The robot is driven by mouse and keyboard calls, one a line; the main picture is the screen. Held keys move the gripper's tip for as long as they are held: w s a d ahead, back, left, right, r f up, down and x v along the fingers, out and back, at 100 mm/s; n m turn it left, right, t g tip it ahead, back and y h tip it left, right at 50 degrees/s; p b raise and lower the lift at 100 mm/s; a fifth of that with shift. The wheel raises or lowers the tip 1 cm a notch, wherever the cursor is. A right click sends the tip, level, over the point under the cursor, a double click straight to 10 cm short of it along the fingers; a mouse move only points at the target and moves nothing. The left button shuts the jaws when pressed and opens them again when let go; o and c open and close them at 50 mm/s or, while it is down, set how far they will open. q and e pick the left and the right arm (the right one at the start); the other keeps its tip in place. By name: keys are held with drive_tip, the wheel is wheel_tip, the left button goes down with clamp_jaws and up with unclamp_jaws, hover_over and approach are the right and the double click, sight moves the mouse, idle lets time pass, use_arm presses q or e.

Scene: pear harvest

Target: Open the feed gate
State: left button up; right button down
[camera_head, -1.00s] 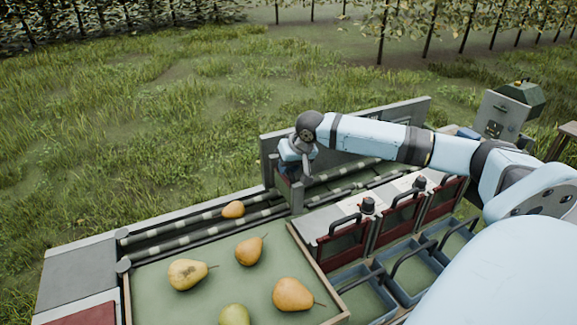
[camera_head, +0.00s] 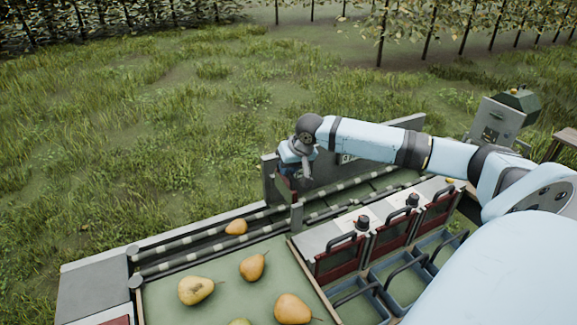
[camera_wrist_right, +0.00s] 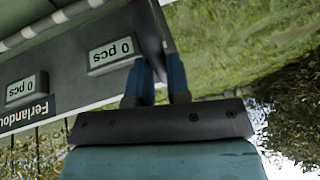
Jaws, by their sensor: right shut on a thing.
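My right gripper (camera_head: 288,176) is at the far side of the sorting machine, at the entry to the roller lane. It is shut on the dark upright plate of the feed gate (camera_head: 284,190), which is mostly hidden behind it and the arm. A grey post (camera_head: 297,214) stands just below. In the right wrist view the two blue fingers (camera_wrist_right: 160,82) sit either side of the dark gate plate (camera_wrist_right: 149,30). The gate appears raised; how much gap lies under it is unclear. A yellow pear (camera_head: 236,227) lies on the rollers, left of the gate. My left gripper is not in view.
A green tray (camera_head: 235,275) with several pears is at the front left. Red flaps with black handles (camera_head: 383,239) and blue bins (camera_head: 410,284) line the right side. A grey back panel with count displays (camera_wrist_right: 110,53) stands close beside the gripper. A grey control box (camera_head: 500,122) is far right.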

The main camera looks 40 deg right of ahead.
drive_tip(key=c, duration=1.1)
unclamp_jaws()
drive_tip(key=b+v, duration=0.1)
drive_tip(key=v, duration=1.2)
drive_tip(key=shift+s+r+b, duration=0.15)
drive_tip(key=shift+r+b, duration=0.2)
